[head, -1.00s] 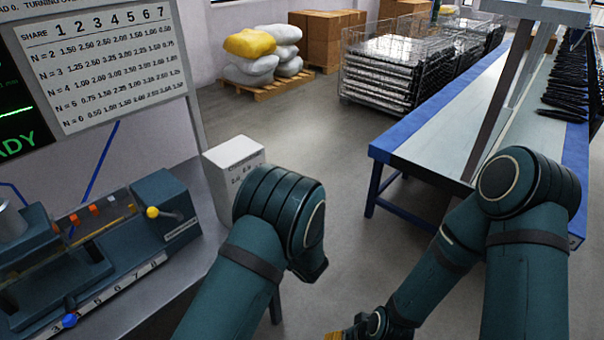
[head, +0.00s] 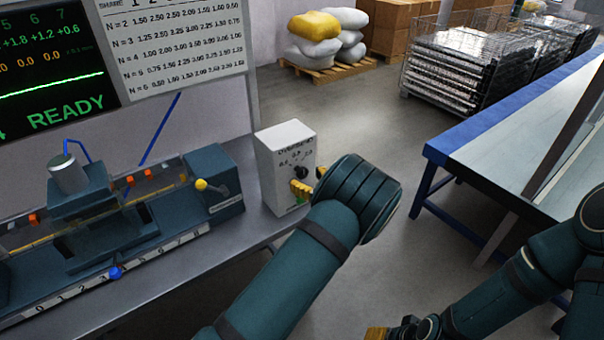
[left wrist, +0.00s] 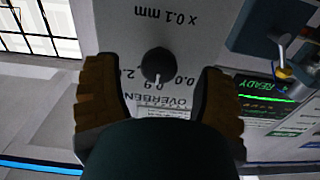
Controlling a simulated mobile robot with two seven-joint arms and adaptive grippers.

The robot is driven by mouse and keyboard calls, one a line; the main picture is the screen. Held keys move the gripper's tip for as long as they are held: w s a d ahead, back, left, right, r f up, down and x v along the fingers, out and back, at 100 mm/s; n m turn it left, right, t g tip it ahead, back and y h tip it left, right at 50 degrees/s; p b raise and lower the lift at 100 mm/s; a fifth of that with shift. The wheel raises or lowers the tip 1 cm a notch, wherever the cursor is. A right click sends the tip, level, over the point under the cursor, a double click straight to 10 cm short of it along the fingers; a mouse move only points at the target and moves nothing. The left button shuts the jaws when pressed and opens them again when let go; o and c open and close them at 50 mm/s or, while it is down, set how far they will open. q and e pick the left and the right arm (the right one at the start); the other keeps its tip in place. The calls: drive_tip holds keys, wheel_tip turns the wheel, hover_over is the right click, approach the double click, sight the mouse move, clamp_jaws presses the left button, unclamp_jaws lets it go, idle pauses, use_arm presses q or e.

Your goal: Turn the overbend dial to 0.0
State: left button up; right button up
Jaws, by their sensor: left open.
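The overbend dial (head: 301,172) is a small black knob on the front face of a white box (head: 268,178) at the right end of the bench. In the left wrist view the dial (left wrist: 157,65) shows a light pointer mark, with the printed scale and "OVERBEND" upside down. My left gripper (head: 308,185) is open in front of the box face. Its two brown fingers stand on either side of the dial, apart from it in the left wrist view. My right gripper (head: 390,333) shows partly at the bottom edge; its jaws are unclear.
The green and black straightening machine (head: 110,215) with a yellow-knobbed lever (head: 201,184) stands left of the box. A screen (head: 50,70) reads READY beside a number chart (head: 175,45). A blue-edged table (head: 490,150) is on the right, with open floor between.

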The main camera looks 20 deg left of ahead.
use_arm(q)
drive_tip(key=shift+x, duration=1.5)
clamp_jaws()
